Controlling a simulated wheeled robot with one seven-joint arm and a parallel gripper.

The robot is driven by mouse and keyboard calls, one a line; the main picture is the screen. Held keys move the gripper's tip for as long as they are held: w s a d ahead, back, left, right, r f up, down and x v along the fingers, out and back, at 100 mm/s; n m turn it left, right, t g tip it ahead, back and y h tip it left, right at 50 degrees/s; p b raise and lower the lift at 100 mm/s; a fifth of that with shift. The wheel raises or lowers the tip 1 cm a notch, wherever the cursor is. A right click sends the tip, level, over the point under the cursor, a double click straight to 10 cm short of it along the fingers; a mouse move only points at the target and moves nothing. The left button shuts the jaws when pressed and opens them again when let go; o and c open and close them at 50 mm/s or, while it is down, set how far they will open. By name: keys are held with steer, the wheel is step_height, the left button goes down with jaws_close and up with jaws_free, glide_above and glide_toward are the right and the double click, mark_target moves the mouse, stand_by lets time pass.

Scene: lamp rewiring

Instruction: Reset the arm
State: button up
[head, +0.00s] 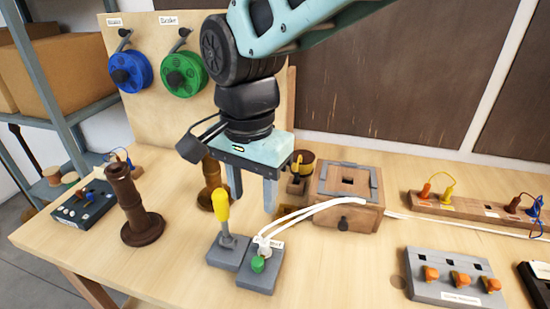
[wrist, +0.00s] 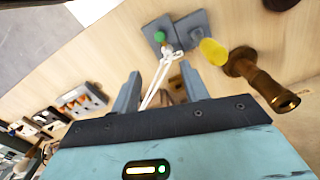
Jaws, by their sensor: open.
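My gripper (head: 254,188) hangs over the middle of the workbench, pointing down, with its two fingers apart and nothing between them. It also shows in the wrist view (wrist: 160,92), with a finger on each side and white cable seen beyond the gap. In the head view it is behind the yellow-handled lever (head: 222,212) and left of the wooden box (head: 347,190). Whether the fingertips touch the bench cannot be told. My gripper and arm hide part of a brown turned post (head: 211,194) and of the backboard.
A grey block with a green button (head: 257,264) stands beside the lever, and white cables (head: 320,208) run from it over the box. Another brown post (head: 135,215) stands left. A grey panel with orange switches (head: 452,279) is at right. Blue (head: 130,71) and green (head: 183,74) reels hang behind.

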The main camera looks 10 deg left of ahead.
steer(key=s+d+f+n, duration=0.2)
steer(key=s+d+n, duration=0.3)
steer(key=d, duration=0.7)
steer(key=s+d+f+n, duration=0.2)
steer(key=s+d+n, duration=0.4)
steer(key=d, duration=0.6)
steer(key=shift+s+d+y, duration=0.3)
steer(key=shift+s, duration=0.05)
steer(key=shift+f, duration=0.1)
